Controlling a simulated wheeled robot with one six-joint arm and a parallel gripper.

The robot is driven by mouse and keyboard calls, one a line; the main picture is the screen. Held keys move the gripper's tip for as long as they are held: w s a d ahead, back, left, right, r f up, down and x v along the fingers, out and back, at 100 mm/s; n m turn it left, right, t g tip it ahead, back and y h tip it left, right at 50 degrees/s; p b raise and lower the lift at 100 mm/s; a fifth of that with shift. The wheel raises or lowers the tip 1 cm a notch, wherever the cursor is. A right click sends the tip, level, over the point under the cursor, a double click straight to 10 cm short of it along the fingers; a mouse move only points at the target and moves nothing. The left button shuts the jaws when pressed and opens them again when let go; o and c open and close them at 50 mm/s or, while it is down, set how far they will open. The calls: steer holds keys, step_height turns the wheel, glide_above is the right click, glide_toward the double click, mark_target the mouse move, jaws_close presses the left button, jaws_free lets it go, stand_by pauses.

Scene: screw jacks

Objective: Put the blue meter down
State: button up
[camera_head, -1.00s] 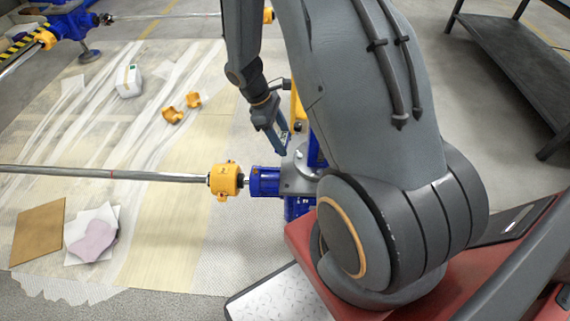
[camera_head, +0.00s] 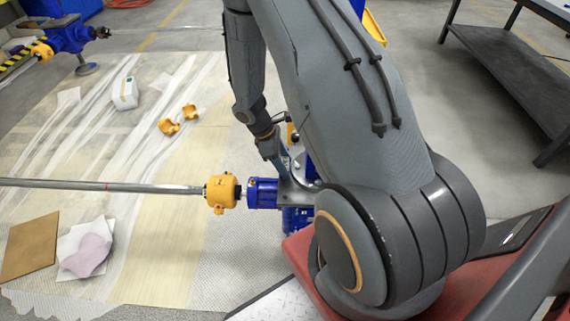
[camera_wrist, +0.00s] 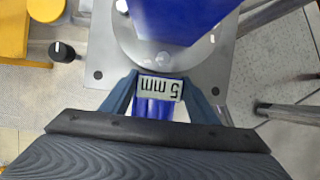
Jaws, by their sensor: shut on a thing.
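In the wrist view my gripper (camera_wrist: 160,92) has its two blue-grey fingers closed on either side of a small meter (camera_wrist: 160,86). The meter's grey label reads "5 mm", upside down in this view. The meter is over or at the edge of the grey metal plate of a blue screw jack (camera_wrist: 178,20); I cannot tell whether they touch. In the head view my gripper (camera_head: 281,165) is low beside the jack, above its blue side coupling (camera_head: 263,193). The meter cannot be made out clearly there, and my arm hides part of the jack.
An orange coupling (camera_head: 222,192) joins a long steel shaft (camera_head: 110,187) to the jack's left. A dark metal table (camera_head: 500,75) stands at the right.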

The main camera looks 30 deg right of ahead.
steer(key=shift+f, duration=0.15)
steer(key=o, duration=1.2)
steer(key=shift+o, duration=0.2)
steer(key=v, duration=1.2)
steer(key=s+a+r+m+t+y, duration=0.2)
steer(key=s+a+r+m+y, duration=0.1)
steer(key=s+r+m, duration=1.1)
steer(key=s+r, duration=0.3)
steer(key=r, duration=0.2)
steer(key=shift+s+a+r+t+y, duration=0.3)
steer(key=shift+s+a+y, duration=0.1)
